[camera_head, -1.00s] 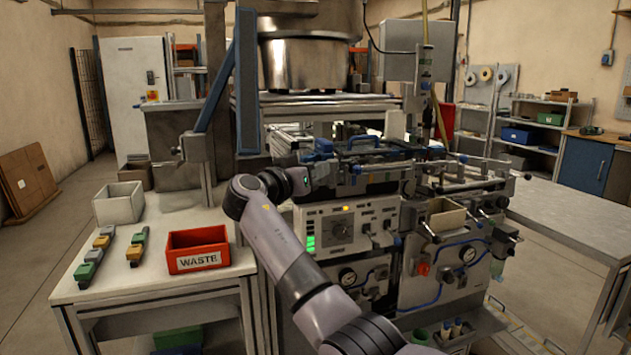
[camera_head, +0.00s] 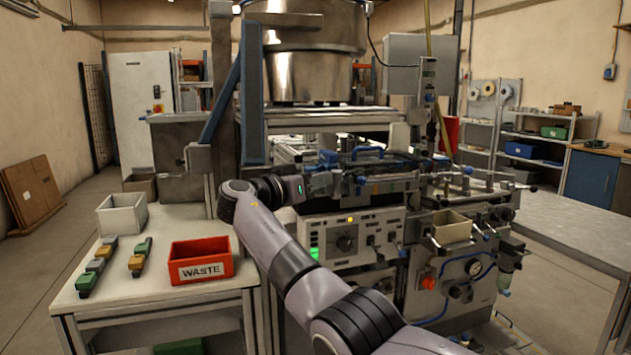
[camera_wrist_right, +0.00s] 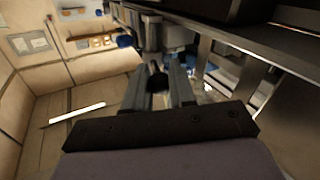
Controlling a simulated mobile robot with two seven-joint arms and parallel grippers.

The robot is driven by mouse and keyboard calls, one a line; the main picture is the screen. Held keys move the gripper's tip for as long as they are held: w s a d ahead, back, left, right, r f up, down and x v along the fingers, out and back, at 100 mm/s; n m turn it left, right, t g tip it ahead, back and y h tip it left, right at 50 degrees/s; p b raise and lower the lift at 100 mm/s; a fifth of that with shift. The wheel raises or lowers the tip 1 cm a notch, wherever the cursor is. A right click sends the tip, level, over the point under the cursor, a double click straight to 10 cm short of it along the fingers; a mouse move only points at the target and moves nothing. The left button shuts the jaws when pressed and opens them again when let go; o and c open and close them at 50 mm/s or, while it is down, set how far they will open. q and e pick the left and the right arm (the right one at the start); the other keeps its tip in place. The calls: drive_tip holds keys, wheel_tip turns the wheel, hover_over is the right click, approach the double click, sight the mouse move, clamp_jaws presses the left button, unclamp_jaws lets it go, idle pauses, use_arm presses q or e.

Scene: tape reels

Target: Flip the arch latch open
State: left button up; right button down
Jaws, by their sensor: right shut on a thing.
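My right gripper (camera_head: 333,181) reaches in from the left along the front edge of the machine's upper deck (camera_head: 405,184). In the right wrist view, its two grey fingers (camera_wrist_right: 160,68) are close together, with a small dark piece (camera_wrist_right: 157,76) between them. The gripper is shut on this piece, which I take to be part of the arch latch, though its shape is mostly hidden. A blue part (camera_head: 328,157) and a blue-topped bar (camera_head: 365,153) sit on the deck just above and beyond the gripper. I cannot tell the latch's position. My left gripper is out of view.
Below the gripper is a control panel (camera_head: 350,240) with a knob and lit green lamps. A large steel vessel (camera_head: 312,55) stands above on a frame with a blue post (camera_head: 252,90). To the left, a table holds a red WASTE bin (camera_head: 201,260) and a white bin (camera_head: 122,213).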

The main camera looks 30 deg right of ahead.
drive_tip(key=c, duration=1)
unclamp_jaws()
drive_tip(key=shift+a, duration=0.1)
drive_tip(key=b+v, duration=0.1)
drive_tip(key=v, duration=0.6)
